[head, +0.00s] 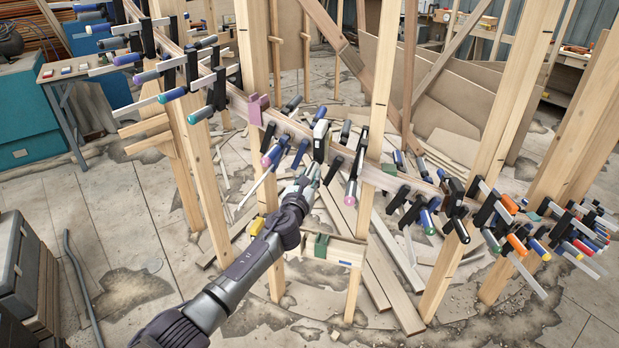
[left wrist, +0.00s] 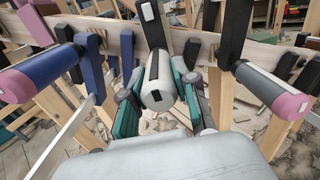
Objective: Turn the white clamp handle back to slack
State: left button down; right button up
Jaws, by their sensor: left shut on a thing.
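The white clamp handle (left wrist: 158,82) shows in the left wrist view, a pale cylinder with a dark stripe and a grey round end towards the camera. It sits between the two teal and grey fingers of my left gripper (left wrist: 160,90), which is shut on it. In the head view my left gripper (head: 309,178) reaches up to the clamps at the middle of the curved wooden stringer (head: 340,158). There the handle is mostly hidden by the gripper. The clamp's jaws cannot be made out clearly. My right gripper is not in view.
A blue clamp with a pink-ended handle (left wrist: 40,75) stands close left of the gripper, and a grey handle with a pink end (left wrist: 272,92) close right. Several more clamps line the stringer. Wooden posts (head: 255,90) stand around it. The floor at left (head: 105,225) is mostly clear.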

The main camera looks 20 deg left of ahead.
pick_arm(q)
jog(key=n+b, duration=0.1)
jog(key=n, duration=0.3)
jog(key=shift+n, duration=0.3)
jog(key=n+b, duration=0.1)
jog(key=n, duration=0.3)
jog(key=n+b, duration=0.1)
jog(key=n, duration=0.4)
jog(key=n+b, duration=0.1)
jog(key=n, duration=0.3)
jog(key=shift+d+n, duration=0.1)
jog(key=shift+n, duration=0.2)
jog(key=n, duration=0.3)
jog(key=shift+r+n, duration=0.1)
jog(key=shift+n, duration=0.2)
jog(key=n, duration=0.3)
jog(key=shift+n+b, duration=0.3)
jog(key=shift+b, duration=0.05)
jog(key=n, duration=0.4)
jog(key=shift+n, duration=1.8)
